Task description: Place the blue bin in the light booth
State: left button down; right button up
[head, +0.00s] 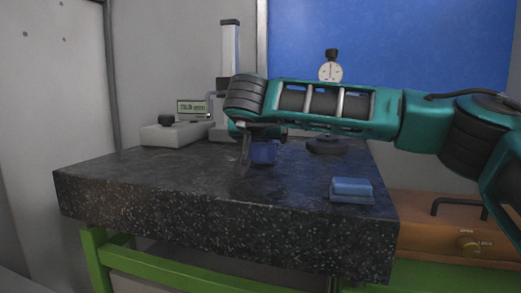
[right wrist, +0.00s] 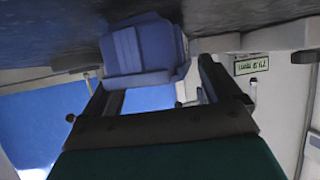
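A small dark-blue bin (head: 264,153) stands on the dark granite slab, partly hidden behind my right gripper in the head view. In the right wrist view the bin (right wrist: 143,48) appears large, at and just beyond the fingertips, against the tilted slab surface. My right gripper (head: 246,150) reaches in from the right, fingers pointing down beside the bin. In the right wrist view my right gripper (right wrist: 152,82) has its fingers apart, with a gap showing between the bin and the right-hand finger. I cannot make out a light booth. My left gripper is not in view.
The granite slab (head: 200,180) rests on a green frame (head: 200,265). A lighter blue block (head: 351,188) lies near its front right. A dial gauge (head: 331,72) and a grey instrument with a display (head: 194,108) stand at the back. An orange box (head: 440,225) is at right.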

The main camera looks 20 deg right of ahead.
jog(key=c, duration=1.2)
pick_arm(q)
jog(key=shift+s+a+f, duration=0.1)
pick_arm(e)
jog(key=shift+r, duration=0.15)
